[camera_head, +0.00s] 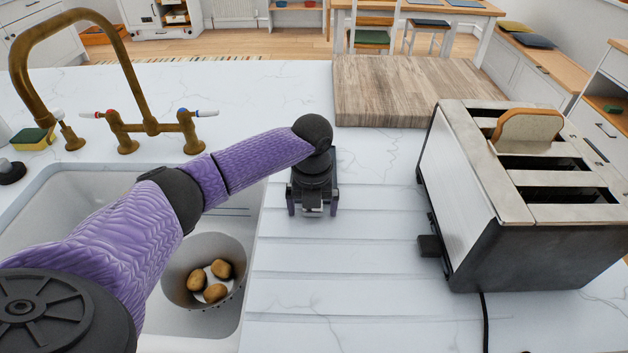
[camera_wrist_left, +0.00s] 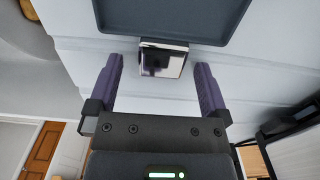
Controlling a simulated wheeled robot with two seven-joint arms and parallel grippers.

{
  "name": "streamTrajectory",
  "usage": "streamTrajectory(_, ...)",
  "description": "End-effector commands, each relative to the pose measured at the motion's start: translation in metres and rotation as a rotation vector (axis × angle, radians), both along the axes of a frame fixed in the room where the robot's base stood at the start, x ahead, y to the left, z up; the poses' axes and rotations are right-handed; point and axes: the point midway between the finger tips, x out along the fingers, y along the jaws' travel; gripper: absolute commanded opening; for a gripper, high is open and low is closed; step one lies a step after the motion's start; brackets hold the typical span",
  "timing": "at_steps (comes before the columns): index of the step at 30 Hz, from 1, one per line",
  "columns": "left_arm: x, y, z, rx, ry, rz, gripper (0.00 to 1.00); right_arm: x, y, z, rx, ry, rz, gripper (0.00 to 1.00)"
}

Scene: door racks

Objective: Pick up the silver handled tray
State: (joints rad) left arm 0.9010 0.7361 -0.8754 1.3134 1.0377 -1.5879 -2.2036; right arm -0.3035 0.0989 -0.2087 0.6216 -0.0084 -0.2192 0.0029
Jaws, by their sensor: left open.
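The tray (camera_wrist_left: 172,15) is a dark grey flat piece with a raised rim at the top of the left wrist view. Its shiny silver handle (camera_wrist_left: 163,62) sticks out from its near edge. My left gripper (camera_head: 313,207) points down over the grooved white counter in the head view. It is open, and in the left wrist view its two purple fingers (camera_wrist_left: 160,68) stand either side of the handle with a gap on both sides. In the head view the gripper and arm hide most or all of the tray. My right gripper is not in view.
A large toaster (camera_head: 520,195) with bread in one slot stands to the right. A wooden board (camera_head: 410,88) lies behind. The sink (camera_head: 60,185) with a brass tap (camera_head: 150,125) and a colander (camera_head: 180,290) of potatoes is left. The counter in front is clear.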

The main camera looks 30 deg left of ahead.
Motion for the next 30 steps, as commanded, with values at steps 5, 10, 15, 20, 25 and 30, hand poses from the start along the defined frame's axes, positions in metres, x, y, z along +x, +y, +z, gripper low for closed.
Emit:
streamTrajectory(5,0.000,0.000,0.001,0.000,0.000,0.000,0.68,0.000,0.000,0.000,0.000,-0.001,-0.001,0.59)
streamTrajectory(10,0.000,0.000,0.001,0.000,0.000,0.001,0.32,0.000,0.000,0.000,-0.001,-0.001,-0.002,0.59)
streamTrajectory(15,0.000,0.000,0.001,0.000,0.000,0.001,0.00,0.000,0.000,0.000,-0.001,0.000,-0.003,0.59)
streamTrajectory(20,0.000,0.000,0.001,0.000,0.000,0.001,0.00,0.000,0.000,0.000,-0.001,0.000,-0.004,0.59)
streamTrajectory(25,0.000,0.000,0.005,0.001,-0.001,0.001,0.00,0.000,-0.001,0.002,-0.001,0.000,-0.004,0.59)
streamTrajectory(30,0.001,0.000,0.048,0.000,-0.005,0.002,0.00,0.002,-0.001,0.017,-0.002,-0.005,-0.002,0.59)
